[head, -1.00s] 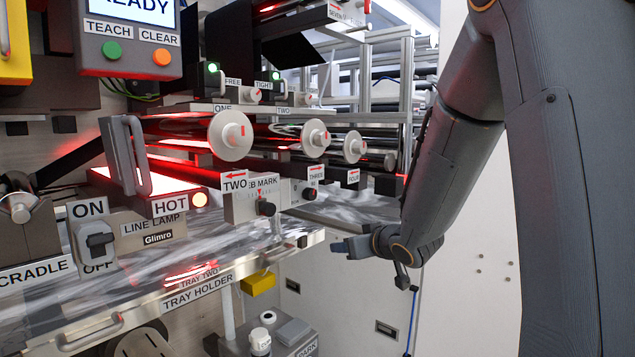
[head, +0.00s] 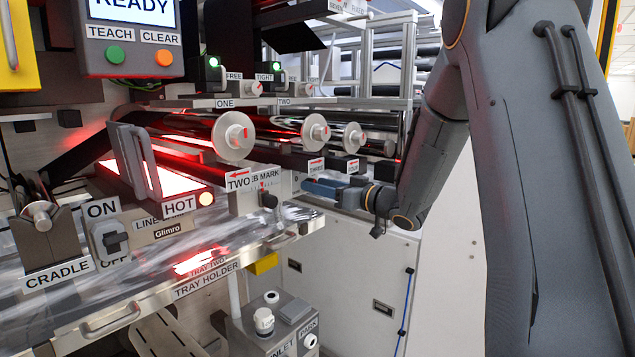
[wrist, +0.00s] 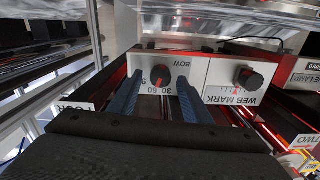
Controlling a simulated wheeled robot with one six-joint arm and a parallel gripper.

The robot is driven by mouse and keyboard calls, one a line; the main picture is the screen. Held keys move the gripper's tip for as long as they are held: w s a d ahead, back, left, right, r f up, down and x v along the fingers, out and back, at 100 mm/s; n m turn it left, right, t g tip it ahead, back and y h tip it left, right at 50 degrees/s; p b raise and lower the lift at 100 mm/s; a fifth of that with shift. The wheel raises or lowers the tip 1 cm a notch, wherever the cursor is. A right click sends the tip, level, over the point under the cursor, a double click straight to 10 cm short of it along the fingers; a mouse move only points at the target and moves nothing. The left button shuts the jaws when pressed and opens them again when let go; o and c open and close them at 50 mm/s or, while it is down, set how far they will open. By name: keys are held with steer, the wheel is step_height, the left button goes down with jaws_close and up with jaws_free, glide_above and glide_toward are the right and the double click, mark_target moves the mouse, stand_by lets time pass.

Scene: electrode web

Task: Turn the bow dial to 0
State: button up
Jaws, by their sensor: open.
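In the wrist view, the bow dial (wrist: 160,75) is a dark knob on a white panel (wrist: 186,63) marked BOW, with numbers such as 30 and 60 beside it. My gripper (wrist: 160,80) is open, with one blue finger on each side of the dial in this view. I cannot tell whether the fingers touch it or stop short. The dial's pointer is too small and dark to read. In the head view, my gripper (head: 318,188) is at the right of the web mark box (head: 250,197), and the bow dial cannot be made out behind it.
The web mark knob (wrist: 248,78) sits close beside the bow panel. Rollers with pale end discs (head: 234,136) are above my gripper. The tray holder (head: 205,282) runs below and to the left. Open room lies under my arm, before the white cabinet (head: 345,270).

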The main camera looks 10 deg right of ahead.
steer(key=shift+w+a, duration=0.35)
steer(key=shift+w, duration=0.15)
steer(key=c, duration=1)
steer(key=shift+c, duration=0.2)
steer(key=shift+f, duration=0.1)
steer(key=n+b, duration=1.5)
steer(key=shift+s+a+f+n+b, duration=0.1)
steer(key=shift+n+b, duration=0.2)
steer(key=shift+n, duration=0.1)
